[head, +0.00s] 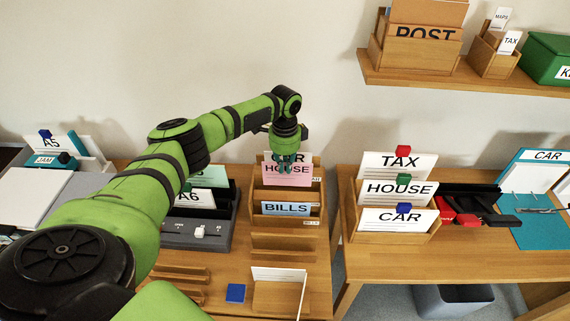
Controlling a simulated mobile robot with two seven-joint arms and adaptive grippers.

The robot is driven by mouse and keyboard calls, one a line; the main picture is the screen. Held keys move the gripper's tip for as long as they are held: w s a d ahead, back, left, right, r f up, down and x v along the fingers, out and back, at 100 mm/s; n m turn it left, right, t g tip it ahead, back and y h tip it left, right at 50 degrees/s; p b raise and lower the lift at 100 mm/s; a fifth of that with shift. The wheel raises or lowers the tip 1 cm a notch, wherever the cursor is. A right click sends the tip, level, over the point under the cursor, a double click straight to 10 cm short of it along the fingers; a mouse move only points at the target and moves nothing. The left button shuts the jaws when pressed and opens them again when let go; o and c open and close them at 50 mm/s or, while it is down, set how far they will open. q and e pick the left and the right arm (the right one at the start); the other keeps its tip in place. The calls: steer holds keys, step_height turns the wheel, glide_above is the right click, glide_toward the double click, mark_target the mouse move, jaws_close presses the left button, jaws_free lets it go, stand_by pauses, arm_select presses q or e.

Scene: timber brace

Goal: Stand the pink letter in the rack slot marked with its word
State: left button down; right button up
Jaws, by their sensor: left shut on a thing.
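The pink letter (272,178) reads HOUSE and is upright at the upper part of the wooden letter rack (271,223). My left gripper (287,165) comes down from above and is shut on the pink letter's top edge. A white card marked CAR (279,156) stands just behind it, partly hidden by the gripper. A blue letter marked BILLS (286,209) stands in a slot nearer the front. The slot labels at the rack's right side are too small to read. I cannot tell if the pink letter's lower edge rests in a slot. My right gripper is not in view.
To the right, another wooden rack (392,238) holds cards marked TAX, HOUSE and CAR, with coloured clips. A grey organiser (177,234) stands left. A blue block (235,293) lies in front. A wall shelf (400,77) holds a POST box (423,50).

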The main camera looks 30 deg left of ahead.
mark_target(285, 173)
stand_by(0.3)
arm_select(q)
steer(key=shift+f, duration=0.1)
steer(key=shift+f+b, duration=1.2)
steer(key=shift+f, duration=0.65)
steer(key=c, duration=1.3)
jaws_free()
steer(key=shift+r, duration=0.1)
steer(key=shift+o, duration=0.2)
steer(key=o, duration=0.5)
steer(key=shift+c, duration=0.2)
